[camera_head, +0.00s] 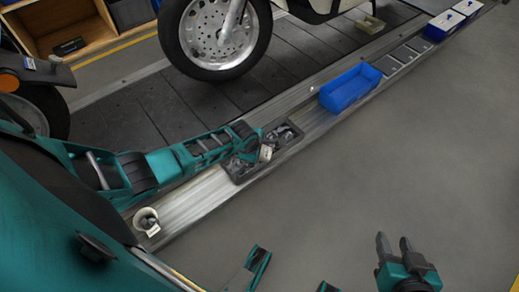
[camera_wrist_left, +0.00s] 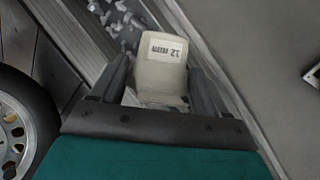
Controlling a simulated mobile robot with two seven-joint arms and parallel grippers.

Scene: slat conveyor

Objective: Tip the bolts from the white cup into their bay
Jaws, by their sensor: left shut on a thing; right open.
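My left gripper (camera_head: 260,147) is shut on a white cup (camera_head: 265,153), over the dark divided tray (camera_head: 239,181) on the metal ledge. In the left wrist view the cup (camera_wrist_left: 158,70) sits between the two fingers, its "12 mm" label showing upside down. The cup looks tilted; I cannot tell whether bolts are still inside. Grey metal parts (camera_wrist_left: 124,28) lie in the tray beyond it. My arm and gripper hide part of the tray. My right gripper (camera_head: 395,244) is open and empty, over the floor at lower right.
A second white labelled cup (camera_head: 147,222) stands on the ledge at lower left. A blue bin (camera_head: 350,90) stands further along the ledge, with blue and white boxes (camera_head: 444,24) beyond. A motorcycle wheel (camera_head: 212,35) stands on the slat conveyor behind. The grey floor at right is clear.

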